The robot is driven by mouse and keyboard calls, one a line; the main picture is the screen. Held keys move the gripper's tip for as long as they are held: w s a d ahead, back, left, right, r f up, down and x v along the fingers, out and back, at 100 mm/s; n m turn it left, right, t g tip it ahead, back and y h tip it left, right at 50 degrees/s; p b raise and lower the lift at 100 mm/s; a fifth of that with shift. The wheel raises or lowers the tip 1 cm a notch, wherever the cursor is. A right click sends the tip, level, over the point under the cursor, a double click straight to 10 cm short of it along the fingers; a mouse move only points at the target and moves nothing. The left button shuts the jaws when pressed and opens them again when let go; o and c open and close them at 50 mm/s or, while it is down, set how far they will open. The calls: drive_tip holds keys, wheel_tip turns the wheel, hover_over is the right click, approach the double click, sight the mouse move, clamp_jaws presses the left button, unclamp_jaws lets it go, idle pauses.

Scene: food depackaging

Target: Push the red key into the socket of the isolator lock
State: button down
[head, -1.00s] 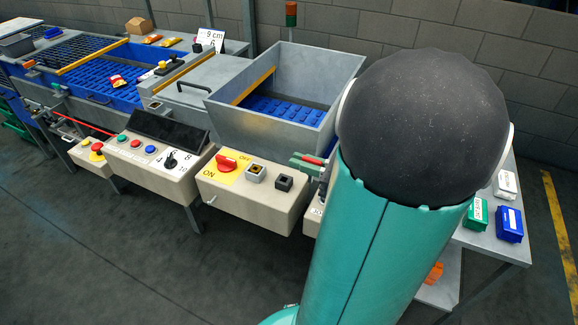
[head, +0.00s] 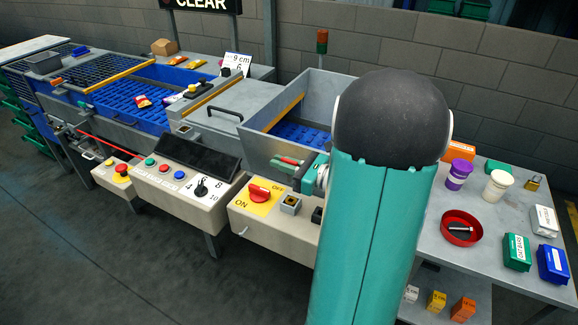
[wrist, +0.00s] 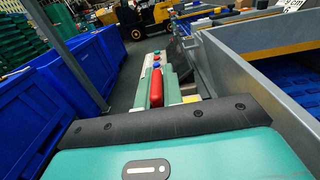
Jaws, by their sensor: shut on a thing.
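My gripper (head: 284,163) reaches left over the front of the grey hopper, its green fingers shut on the red key (head: 289,160). In the wrist view the red key (wrist: 156,87) lies lengthwise between the fingers. Below, on the beige isolator box (head: 245,224), a red rotary switch (head: 260,193) sits on a yellow ON/OFF plate. The square grey lock (head: 290,204) is right of that plate, with a yellowish centre. The key is above the lock in the head view and apart from it. A black block (head: 317,214) farther right is partly hidden by my arm.
The grey hopper wall (head: 268,153) stands close behind the gripper. A control box (head: 180,197) with buttons and a dial is to the left. The right table (head: 480,258) holds a red bowl (head: 461,228), tubs and small boxes. Open floor lies in front.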

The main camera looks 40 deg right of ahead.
drive_tip(key=shift+s+r, duration=0.2)
drive_tip(key=shift+s, duration=0.15)
drive_tip(key=shift+w+f, duration=0.15)
drive_tip(key=shift+w, duration=0.05)
drive_tip(key=shift+s, duration=0.2)
hover_over(291, 204)
drive_tip(key=w, duration=0.3)
drive_tip(key=shift+s+d+f, duration=0.1)
drive_tip(key=shift+s+f, duration=0.05)
drive_tip(key=shift+f, duration=2.7)
drive_tip(key=shift+f, duration=1.3)
drive_tip(key=shift+r, duration=0.15)
drive_tip(key=shift+r, duration=0.85)
drive_tip(key=shift+f, duration=0.95)
